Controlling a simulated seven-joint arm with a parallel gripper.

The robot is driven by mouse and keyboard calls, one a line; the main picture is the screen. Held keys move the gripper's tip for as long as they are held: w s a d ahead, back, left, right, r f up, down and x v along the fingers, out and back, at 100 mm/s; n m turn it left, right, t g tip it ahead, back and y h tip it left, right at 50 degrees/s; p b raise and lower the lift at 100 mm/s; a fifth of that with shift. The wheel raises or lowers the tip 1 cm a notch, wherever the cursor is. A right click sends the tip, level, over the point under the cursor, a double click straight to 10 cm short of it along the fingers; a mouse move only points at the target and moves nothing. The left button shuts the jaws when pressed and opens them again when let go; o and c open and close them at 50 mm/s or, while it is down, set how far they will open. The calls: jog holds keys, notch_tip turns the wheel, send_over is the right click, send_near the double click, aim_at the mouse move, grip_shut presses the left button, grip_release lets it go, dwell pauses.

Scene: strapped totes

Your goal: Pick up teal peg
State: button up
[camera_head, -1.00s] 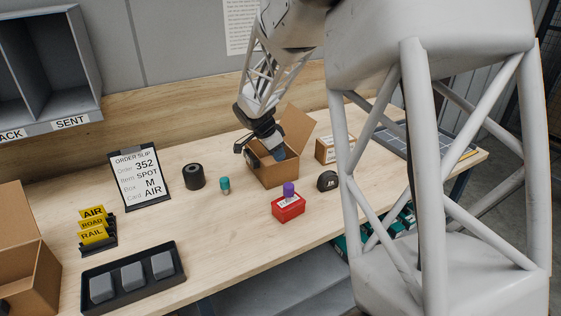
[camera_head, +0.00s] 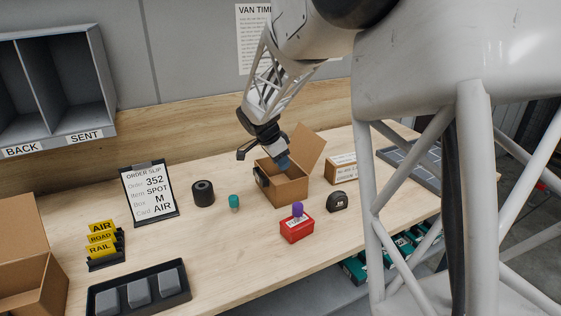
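The teal peg (camera_head: 234,202) stands upright on the wooden table, just right of a black roll and left of the open cardboard box. My gripper (camera_head: 270,166) is above the open cardboard box (camera_head: 287,191), to the upper right of the peg and apart from it. One dark finger shows at the box's left side. A blue-grey piece shows at the gripper's lower right, over the box opening; I cannot tell whether it is held or part of the gripper. The finger gap is not clear.
A black roll (camera_head: 203,193) stands close left of the peg. A red box (camera_head: 297,228) with a purple piece (camera_head: 297,209) on it and a black tape measure (camera_head: 337,201) lie to the right. An order slip stand (camera_head: 149,193) is at left. The table in front of the peg is clear.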

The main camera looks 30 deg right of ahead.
jog(key=s+a+r+n+t+y, duration=0.1)
jog(key=s+a+n, duration=0.5)
jog(key=s, duration=0.6)
jog(key=s+a+r+n+y, duration=0.2)
jog(key=s+a+n, duration=0.4)
jog(key=s, duration=0.6)
jog(key=s+a+r+n+t+y, duration=0.1)
jog(key=s+a+r+n, duration=0.2)
jog(key=s, duration=0.9)
jog(key=a+n, duration=0.2)
jog(key=a, duration=0.1)
jog(key=shift+s+a+r+n+t, duration=0.25)
jog(key=shift+r+n+t, duration=0.05)
jog(key=shift+r+n, duration=0.1)
jog(key=o, duration=0.7)
jog(key=shift+c, duration=0.2)
